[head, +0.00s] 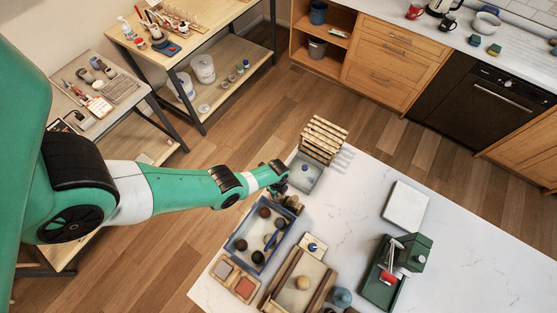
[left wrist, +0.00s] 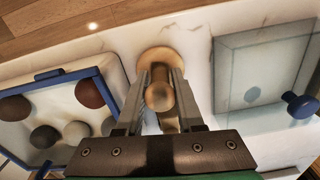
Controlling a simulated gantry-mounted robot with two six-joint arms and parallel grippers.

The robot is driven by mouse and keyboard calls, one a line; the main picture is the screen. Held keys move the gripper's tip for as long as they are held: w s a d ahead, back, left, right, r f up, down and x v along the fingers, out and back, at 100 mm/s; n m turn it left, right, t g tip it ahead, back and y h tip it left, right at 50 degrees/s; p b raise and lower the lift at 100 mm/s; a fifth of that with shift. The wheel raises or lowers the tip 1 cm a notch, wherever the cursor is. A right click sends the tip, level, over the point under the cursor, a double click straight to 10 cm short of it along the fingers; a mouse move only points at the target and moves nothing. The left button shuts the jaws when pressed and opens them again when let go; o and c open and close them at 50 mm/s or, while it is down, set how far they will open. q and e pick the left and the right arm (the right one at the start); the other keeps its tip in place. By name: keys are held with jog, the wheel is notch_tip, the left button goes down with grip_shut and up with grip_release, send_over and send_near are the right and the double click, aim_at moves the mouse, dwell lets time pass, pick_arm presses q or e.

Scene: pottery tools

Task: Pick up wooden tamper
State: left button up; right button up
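The wooden tamper (left wrist: 160,94) shows in the left wrist view as a round, light-brown knob with a wider round base behind it. It stands between the two fingers of my left gripper (left wrist: 161,80), one finger close on each side of the knob. Whether the fingers press on the wood or leave a small gap cannot be made out. In the head view my left gripper (head: 281,182) is at the left edge of the white table and hides most of the tamper. My right gripper is not in view.
A blue-rimmed tray (head: 238,236) with dark balls lies close by. A glass sheet with a blue knob (left wrist: 290,98) is on the other side. A wooden slatted rack (head: 324,137) stands behind. A green machine (head: 381,290) and a white slab (head: 405,206) are farther right, with clear table beyond.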

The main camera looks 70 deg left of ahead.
pick_arm(q)
grip_shut()
dwell(1.1)
